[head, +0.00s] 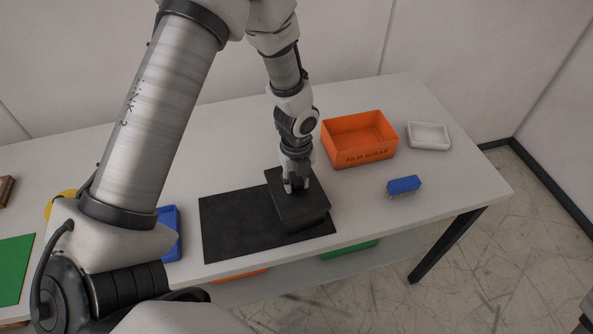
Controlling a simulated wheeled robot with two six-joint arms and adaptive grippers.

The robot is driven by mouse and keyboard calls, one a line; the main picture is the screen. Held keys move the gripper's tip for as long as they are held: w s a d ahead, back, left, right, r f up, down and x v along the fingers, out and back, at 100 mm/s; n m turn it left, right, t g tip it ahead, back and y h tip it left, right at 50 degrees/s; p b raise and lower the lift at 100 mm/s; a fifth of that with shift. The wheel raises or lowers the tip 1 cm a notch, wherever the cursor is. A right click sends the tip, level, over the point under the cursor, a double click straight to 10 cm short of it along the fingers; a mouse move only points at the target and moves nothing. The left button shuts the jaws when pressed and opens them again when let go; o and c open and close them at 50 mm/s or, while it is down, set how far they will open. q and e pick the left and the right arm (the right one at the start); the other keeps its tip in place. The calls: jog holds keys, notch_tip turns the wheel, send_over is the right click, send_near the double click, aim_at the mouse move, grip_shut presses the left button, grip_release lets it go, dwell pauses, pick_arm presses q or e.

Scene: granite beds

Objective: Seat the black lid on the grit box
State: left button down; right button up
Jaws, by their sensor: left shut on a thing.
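The black lid (292,208) is a flat square piece in the middle of the head view, above the right part of a black mat (235,226). My left gripper (294,188) points down and is shut on the lid's upper side near its middle. A dark side (310,224) shows below the lid's front edge. It may be the grit box, but dark on dark hides where lid and box meet, so I cannot tell whether the lid is seated. My right gripper is not in view.
An orange FILM SCRAP bin (359,139), a white tray (428,135) and a blue brush (403,185) stand to the right on the table. A blue tray (172,240), partly hidden, and a green mat (14,268) lie left. The table's front right is clear.

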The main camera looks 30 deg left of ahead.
pick_arm(q)
jog(key=shift+f, duration=0.3)
dwell(0.4)
jog(key=c, duration=0.7)
grip_release()
jog(key=shift+c, duration=0.2)
jog(key=shift+r, duration=0.1)
notch_tip(320, 180, up, 12)
